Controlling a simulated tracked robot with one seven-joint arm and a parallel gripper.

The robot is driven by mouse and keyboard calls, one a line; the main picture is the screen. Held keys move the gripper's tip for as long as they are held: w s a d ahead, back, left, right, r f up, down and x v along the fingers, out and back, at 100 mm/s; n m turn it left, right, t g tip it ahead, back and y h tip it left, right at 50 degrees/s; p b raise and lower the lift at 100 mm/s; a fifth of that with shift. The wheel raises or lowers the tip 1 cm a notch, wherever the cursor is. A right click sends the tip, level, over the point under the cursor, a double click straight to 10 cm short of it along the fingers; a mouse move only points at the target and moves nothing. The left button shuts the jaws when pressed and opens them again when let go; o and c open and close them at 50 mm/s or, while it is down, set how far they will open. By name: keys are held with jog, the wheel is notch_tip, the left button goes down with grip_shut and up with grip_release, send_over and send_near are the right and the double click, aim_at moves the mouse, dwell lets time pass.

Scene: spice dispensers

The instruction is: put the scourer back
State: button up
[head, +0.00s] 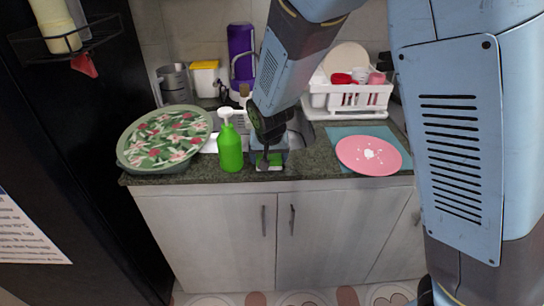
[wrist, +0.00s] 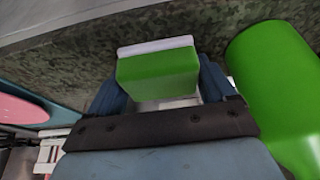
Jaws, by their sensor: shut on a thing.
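The scourer is a small green block with a pale layer along one side; it shows between my fingers in the wrist view (wrist: 158,72) and as a small green patch in the head view (head: 275,159). My gripper (head: 268,160) points down at the counter's front edge, just right of the green pump bottle. In the wrist view my gripper's blue fingers (wrist: 158,85) are on either side of the scourer, shut on it. The scourer is low over the counter; I cannot tell whether it touches the surface.
The green pump bottle (head: 231,148) stands close on the left; it also fills the right of the wrist view (wrist: 275,85). A floral lidded dish (head: 165,138) is farther left. A pink plate (head: 369,155) lies on a teal mat to the right. A white dish rack (head: 350,100) stands behind.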

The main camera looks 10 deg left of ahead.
jog(key=o, duration=0.8)
jog(key=shift+f, duration=0.1)
jog(key=shift+o, duration=0.2)
jog(key=v, duration=1.2)
